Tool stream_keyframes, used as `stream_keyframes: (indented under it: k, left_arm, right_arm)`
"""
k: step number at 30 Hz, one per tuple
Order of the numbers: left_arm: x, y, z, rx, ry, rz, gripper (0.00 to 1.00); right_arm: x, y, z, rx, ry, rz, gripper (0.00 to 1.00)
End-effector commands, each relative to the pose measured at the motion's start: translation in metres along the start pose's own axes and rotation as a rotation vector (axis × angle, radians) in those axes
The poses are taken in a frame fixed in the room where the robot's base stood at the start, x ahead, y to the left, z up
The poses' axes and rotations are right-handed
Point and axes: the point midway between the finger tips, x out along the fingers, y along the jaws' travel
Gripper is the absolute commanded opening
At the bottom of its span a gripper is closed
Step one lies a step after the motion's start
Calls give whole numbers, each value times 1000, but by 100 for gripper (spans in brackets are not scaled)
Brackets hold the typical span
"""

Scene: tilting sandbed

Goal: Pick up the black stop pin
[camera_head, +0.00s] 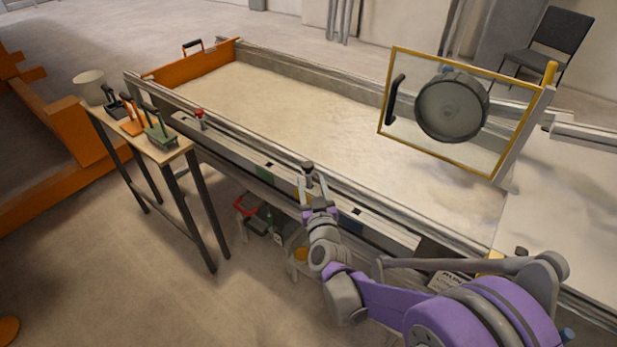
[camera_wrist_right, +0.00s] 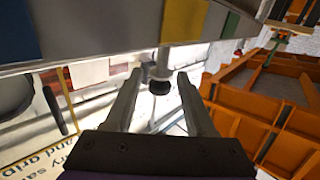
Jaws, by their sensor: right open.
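The black stop pin (camera_head: 308,167) shows as a dark knob at the front rail of the sandbed (camera_head: 270,150). In the right wrist view its round black end (camera_wrist_right: 159,88) lies between the two fingers, with a pale shaft behind it. My right gripper (camera_head: 314,188) is open at the rail, its fingers on either side of the knob. The fingers (camera_wrist_right: 159,76) show a gap to the knob on both sides in the wrist view. I cannot tell how deep the knob sits between them. My left gripper is not in view.
A red-topped pin (camera_head: 199,115) stands farther left on the rail. A small table (camera_head: 170,152) with hand tools and a pale bucket (camera_head: 90,87) stands at the left. A yellow-framed clear panel (camera_head: 390,134) rises over the bed's right part. Items sit beneath the bed.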

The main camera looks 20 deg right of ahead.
Motion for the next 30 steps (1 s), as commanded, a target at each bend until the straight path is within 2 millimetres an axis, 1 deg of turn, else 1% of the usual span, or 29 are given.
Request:
stream_keyframes:
  k: [1, 6, 9, 14, 15, 17, 21, 24, 30]
  left_arm:
    - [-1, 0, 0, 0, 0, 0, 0]
    - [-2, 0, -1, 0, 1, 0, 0]
    - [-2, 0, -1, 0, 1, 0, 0]
    - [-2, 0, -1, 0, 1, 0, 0]
    - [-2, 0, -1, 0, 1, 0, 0]
    - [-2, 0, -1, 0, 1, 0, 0]
    - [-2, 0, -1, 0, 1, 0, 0]
    - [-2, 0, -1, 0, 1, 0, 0]
    - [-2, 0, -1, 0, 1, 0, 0]
  right_arm:
    - [8, -1, -1, 0, 0, 0, 55]
    - [34, -1, -3, -1, 0, 1, 55]
    - [40, -1, -3, -1, 0, 1, 55]
    - [40, -2, -2, 0, 0, 0, 55]
    - [40, -2, -3, 0, 0, 0, 52]
    - [40, -2, -3, 0, 0, 0, 41]
    - [40, -2, -3, 0, 0, 0, 16]
    - [40, -2, -3, 0, 0, 0, 0]
    - [40, -2, -3, 0, 0, 0, 0]
